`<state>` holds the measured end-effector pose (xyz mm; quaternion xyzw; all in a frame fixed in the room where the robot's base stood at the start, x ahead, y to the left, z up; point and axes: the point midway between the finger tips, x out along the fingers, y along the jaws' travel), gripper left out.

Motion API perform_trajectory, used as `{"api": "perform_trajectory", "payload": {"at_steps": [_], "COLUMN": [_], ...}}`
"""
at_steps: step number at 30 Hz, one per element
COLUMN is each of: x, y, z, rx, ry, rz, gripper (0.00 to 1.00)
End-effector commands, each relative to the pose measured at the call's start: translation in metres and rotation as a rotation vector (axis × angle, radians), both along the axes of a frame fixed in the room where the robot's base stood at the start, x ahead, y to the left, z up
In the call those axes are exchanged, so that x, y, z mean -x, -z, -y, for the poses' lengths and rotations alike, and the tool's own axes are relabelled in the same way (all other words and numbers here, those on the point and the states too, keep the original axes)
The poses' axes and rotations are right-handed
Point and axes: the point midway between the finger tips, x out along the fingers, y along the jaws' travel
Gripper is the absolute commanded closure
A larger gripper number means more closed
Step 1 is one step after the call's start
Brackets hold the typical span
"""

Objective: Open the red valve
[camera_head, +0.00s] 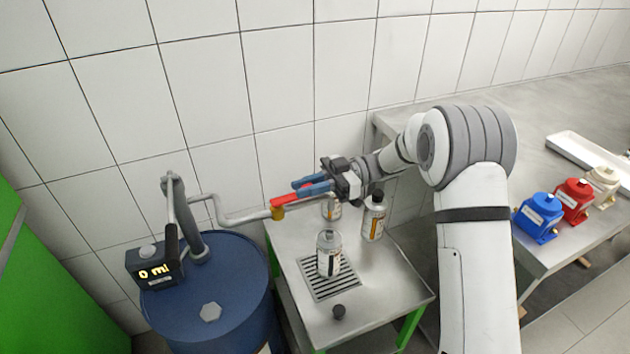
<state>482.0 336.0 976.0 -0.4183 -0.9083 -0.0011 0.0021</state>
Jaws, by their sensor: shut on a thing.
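The red valve handle (286,201) sits at the end of the grey pipe, above a yellow-brass fitting (277,213). My gripper (312,186), with blue fingers, reaches in from the right and is shut on the red handle. Part of the handle is hidden between the fingers. A clear bottle (328,253) with a label stands upright on the drain grate (318,287), below and to the right of the fitting.
A blue drum (237,272) with a pump and a display (155,272) reading "0 ml" stands left. Two more bottles, one capped (374,217), stand behind on the steel table (375,300). A black cap (339,311) lies in front. Blue (539,217), red (574,201) and cream pumps stand right.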

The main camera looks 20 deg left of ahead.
Motion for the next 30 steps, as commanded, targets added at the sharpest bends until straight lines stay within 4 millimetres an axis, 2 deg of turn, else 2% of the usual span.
{"api": "perform_trajectory", "payload": {"at_steps": [13, 14, 21, 30], "x": [-0.004, -0.005, -0.005, -0.008], "y": [0.001, 0.001, 0.001, 0.001], "z": [0.006, 0.006, 0.007, 0.01], "rx": [0.002, 0.002, 0.001, 0.001], "ry": [0.009, 0.009, 0.012, 0.014], "rz": [0.001, 0.001, 0.0, 0.0], "gripper": [1.0, 0.82, 0.63, 0.62]}}
